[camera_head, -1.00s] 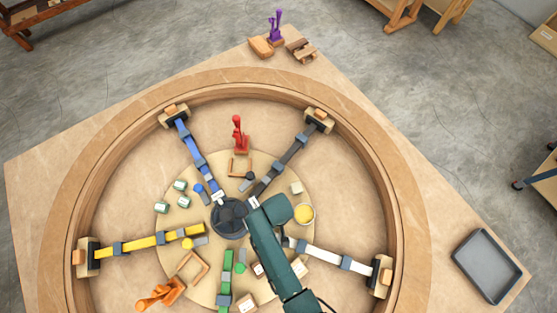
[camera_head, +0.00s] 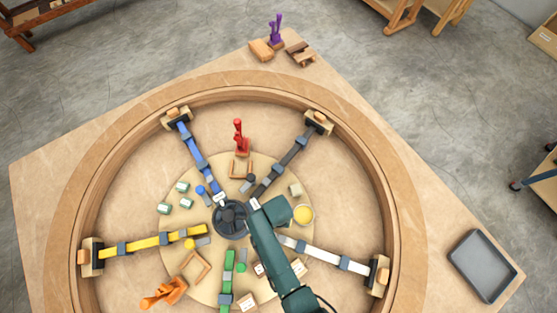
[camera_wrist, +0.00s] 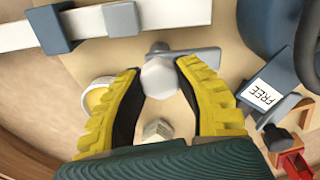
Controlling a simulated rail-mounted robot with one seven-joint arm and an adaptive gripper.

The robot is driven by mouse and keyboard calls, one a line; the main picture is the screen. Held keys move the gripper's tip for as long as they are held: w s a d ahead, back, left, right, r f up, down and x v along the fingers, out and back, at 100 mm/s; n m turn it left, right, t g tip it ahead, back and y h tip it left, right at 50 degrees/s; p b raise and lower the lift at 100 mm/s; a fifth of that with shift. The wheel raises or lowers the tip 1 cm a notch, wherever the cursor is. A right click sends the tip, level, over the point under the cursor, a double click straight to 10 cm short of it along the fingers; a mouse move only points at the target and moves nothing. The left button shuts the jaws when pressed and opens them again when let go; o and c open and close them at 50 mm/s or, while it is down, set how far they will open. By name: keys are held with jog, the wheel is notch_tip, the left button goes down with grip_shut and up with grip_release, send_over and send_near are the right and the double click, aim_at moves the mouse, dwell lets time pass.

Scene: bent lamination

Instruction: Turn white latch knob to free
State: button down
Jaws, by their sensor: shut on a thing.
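The white latch knob (camera_wrist: 160,77) is a pale faceted knob on a grey latch bar (camera_wrist: 190,54) in the wrist view. The yellow fingers of my gripper (camera_wrist: 159,72) close around it, one at each side. A label reading FREE (camera_wrist: 263,95) sits to the right of the knob, near the dark hub. The white arm strip (camera_wrist: 165,16) with blue-grey clamps runs across the top of the wrist view, and shows in the head view (camera_head: 327,257) too. In the head view the knob is hidden under my arm.
A round yellow-topped pot (camera_head: 304,214) and several small blocks stand near my arm on the inner disc. A red toggle clamp (camera_head: 240,140) stands farther back. A tall wooden ring wall (camera_head: 375,160) encloses the workspace. A grey tray (camera_head: 486,265) lies outside it at right.

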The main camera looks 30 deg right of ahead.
jog(key=shift+s+f, duration=0.1)
dwell(0.4)
jog(key=c, duration=0.6)
grip_release()
jog(key=shift+c, duration=0.2)
jog(key=shift+r, duration=0.2)
notch_tip(320, 180, up, 12)
jog(key=shift+f, duration=0.15)
